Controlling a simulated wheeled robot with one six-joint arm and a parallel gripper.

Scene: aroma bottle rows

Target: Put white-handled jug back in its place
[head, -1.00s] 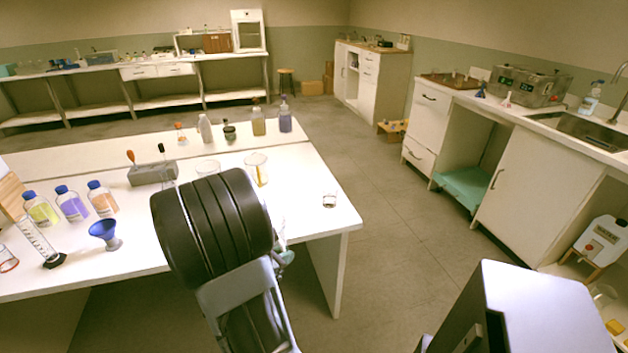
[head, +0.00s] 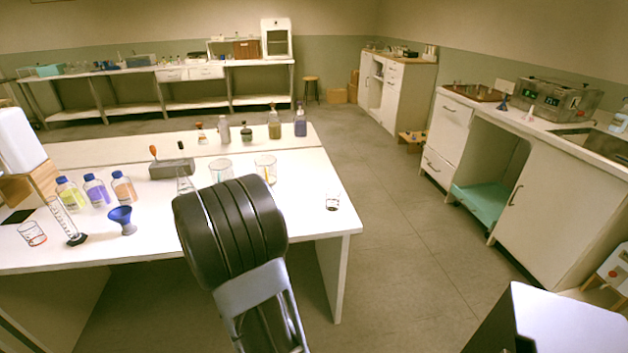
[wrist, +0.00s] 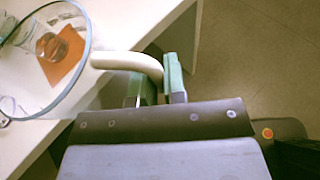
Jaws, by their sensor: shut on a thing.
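The white-handled jug shows in the wrist view as a wide clear glass rim (wrist: 86,62) at the left, with its curved white handle (wrist: 125,62) reaching right. My gripper (wrist: 160,82), with green-tipped fingers, is shut on the handle near its curved end. The jug is at the edge of the white bench; whether its base touches anything is hidden. In the head view my dark arm covers the gripper and the jug.
An orange patch (wrist: 68,62) and clear glassware show through or beyond the jug. On the white bench (head: 285,210) stand a blue funnel (head: 122,218), blue-capped bottles (head: 96,190), a grey block (head: 172,169) and beakers (head: 265,167). A small glass (head: 332,202) stands near the right end.

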